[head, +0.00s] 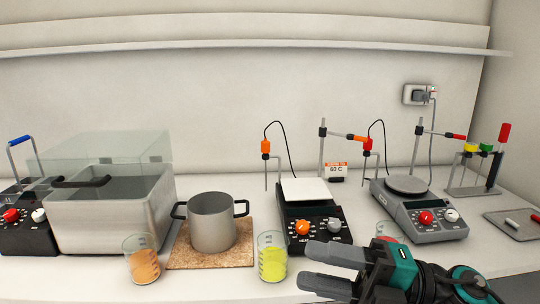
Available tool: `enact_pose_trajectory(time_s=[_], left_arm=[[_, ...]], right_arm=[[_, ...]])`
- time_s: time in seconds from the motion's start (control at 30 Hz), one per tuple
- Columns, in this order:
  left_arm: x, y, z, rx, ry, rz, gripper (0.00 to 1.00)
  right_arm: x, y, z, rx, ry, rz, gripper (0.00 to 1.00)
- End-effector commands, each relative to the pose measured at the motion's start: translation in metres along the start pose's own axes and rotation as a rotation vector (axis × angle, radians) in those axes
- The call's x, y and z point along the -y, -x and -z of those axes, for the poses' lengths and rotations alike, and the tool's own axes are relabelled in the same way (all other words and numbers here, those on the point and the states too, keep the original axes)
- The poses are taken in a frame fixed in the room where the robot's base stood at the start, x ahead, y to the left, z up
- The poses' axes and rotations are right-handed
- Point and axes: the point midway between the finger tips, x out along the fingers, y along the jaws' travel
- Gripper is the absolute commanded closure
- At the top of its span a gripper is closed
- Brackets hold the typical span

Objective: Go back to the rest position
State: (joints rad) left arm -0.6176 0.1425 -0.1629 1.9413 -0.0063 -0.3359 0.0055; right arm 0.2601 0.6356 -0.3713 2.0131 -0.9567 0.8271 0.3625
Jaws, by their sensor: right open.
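My right gripper (322,268) is low in the head view, right of centre, over the front edge of the bench. Its two grey fingers point left, are apart, and hold nothing. It is just right of a beaker of yellow liquid (272,258), with a small gap in the picture. It partly hides a beaker with red on it (387,232) behind it. My left gripper is not in the view.
A beaker of orange liquid (143,260) stands near the front edge. A grey pot (212,222) sits on a cork mat (183,257). A water bath (110,222), a white-topped hotplate (305,190) and a round-topped stirrer (407,185) line the bench. A shelf (250,44) runs above.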

Motion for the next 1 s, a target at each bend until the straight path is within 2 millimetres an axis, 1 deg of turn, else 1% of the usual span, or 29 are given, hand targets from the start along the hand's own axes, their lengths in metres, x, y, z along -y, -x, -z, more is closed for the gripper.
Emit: enact_pose_trajectory(time_s=[0.03,0.07,0.1,0.17,0.2,0.27,0.3,0.37,0.4,0.47,0.5,0.6,0.7,0.8,0.9,1.0], left_arm=[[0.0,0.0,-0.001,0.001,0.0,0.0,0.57],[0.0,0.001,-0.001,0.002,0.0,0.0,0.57],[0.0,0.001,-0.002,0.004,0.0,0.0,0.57],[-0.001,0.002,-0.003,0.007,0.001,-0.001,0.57],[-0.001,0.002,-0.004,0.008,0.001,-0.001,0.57],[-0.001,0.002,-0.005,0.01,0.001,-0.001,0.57],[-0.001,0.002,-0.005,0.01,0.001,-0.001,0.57],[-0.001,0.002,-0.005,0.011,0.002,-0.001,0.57],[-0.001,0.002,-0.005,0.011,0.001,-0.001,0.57],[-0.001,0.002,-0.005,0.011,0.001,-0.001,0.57],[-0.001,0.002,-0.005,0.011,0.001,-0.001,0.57],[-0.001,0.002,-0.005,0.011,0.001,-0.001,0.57],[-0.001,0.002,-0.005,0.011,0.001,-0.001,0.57],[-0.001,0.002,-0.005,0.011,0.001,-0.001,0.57],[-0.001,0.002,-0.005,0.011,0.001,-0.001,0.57],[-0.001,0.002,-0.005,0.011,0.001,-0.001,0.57]], right_arm=[[0.007,0.003,-0.008,0.096,-0.114,-0.118,0.54],[0.01,0.006,-0.014,0.16,-0.177,-0.182,0.54],[0.018,0.014,-0.024,0.251,-0.263,-0.257,0.54],[0.037,0.029,-0.038,0.398,-0.398,-0.353,0.54],[0.054,0.042,-0.045,0.503,-0.493,-0.406,0.54],[0.087,0.064,-0.052,0.666,-0.64,-0.467,0.54],[0.114,0.079,-0.053,0.778,-0.742,-0.495,0.54],[0.154,0.102,-0.047,0.933,-0.888,-0.518,0.54],[0.18,0.115,-0.04,1.027,-0.98,-0.523,0.54],[0.217,0.132,-0.024,1.153,-1.106,-0.518,0.54],[0.238,0.141,-0.011,1.225,-1.182,-0.51,0.54],[0.282,0.158,0.021,1.368,-1.344,-0.48,0.54],[0.309,0.167,0.047,1.456,-1.453,-0.452,0.54],[0.322,0.171,0.062,1.501,-1.513,-0.434,0.54],[0.326,0.172,0.067,1.515,-1.531,-0.428,0.54],[0.326,0.172,0.067,1.515,-1.531,-0.427,0.54]])
